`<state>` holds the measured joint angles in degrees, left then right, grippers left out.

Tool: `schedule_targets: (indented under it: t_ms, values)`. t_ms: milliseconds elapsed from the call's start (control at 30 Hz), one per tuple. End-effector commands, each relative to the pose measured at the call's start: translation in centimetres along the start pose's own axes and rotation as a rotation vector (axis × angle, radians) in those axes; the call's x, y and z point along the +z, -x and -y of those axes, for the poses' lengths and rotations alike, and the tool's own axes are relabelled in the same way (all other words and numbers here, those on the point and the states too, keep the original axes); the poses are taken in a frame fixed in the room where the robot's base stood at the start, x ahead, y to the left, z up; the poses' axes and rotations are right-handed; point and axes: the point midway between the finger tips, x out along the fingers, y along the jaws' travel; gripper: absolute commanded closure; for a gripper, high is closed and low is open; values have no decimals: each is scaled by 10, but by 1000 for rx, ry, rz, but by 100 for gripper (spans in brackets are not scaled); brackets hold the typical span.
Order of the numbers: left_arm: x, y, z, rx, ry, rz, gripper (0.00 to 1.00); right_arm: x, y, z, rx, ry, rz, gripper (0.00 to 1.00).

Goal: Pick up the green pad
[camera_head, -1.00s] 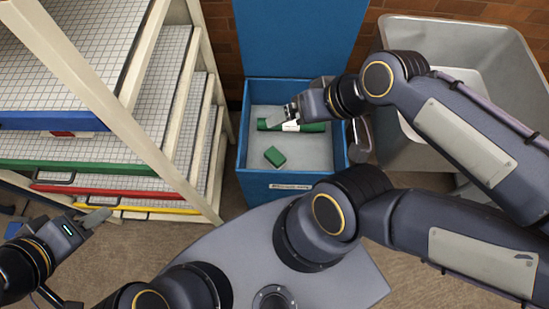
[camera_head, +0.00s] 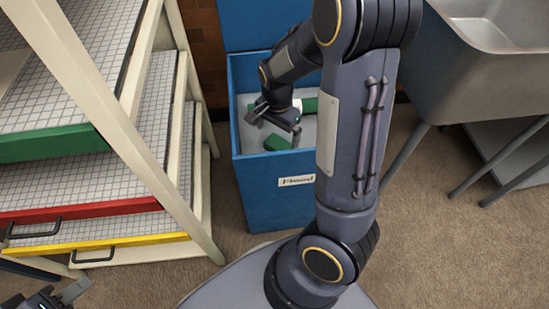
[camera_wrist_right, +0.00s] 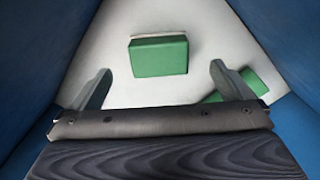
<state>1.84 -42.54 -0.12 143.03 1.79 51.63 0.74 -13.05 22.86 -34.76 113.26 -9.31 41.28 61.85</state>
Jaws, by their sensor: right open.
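The green pad (camera_head: 276,143) lies on the pale floor of the blue box (camera_head: 262,195). In the right wrist view the pad (camera_wrist_right: 158,56) is a small green block, lying ahead of and between the fingertips, apart from both. My right gripper (camera_head: 275,128) reaches down into the box and is open, with its two fingers (camera_wrist_right: 160,85) spread wide and nothing between them. In the head view it partly covers the pad. My left gripper (camera_head: 66,296) shows only in part at the lower left corner, and its jaw opening is not clear.
A shelf rack (camera_head: 150,130) with coloured trays stands left. A metal sink (camera_head: 490,60) stands right.

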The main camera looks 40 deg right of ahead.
Motion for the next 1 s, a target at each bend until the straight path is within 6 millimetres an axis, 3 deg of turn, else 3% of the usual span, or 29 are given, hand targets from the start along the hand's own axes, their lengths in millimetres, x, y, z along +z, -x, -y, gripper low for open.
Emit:
schedule_targets:
  t_ms: [600,867,1000]
  values:
    - [21,-42,19,0,0,0,64,-7,-75,-2,2,-2,2,0]
    - [20,-40,18,0,0,0,64,-7,-75,-2,1,-1,2,0]
    - [20,-40,18,0,0,0,64,-7,-75,-2,1,-1,2,18]
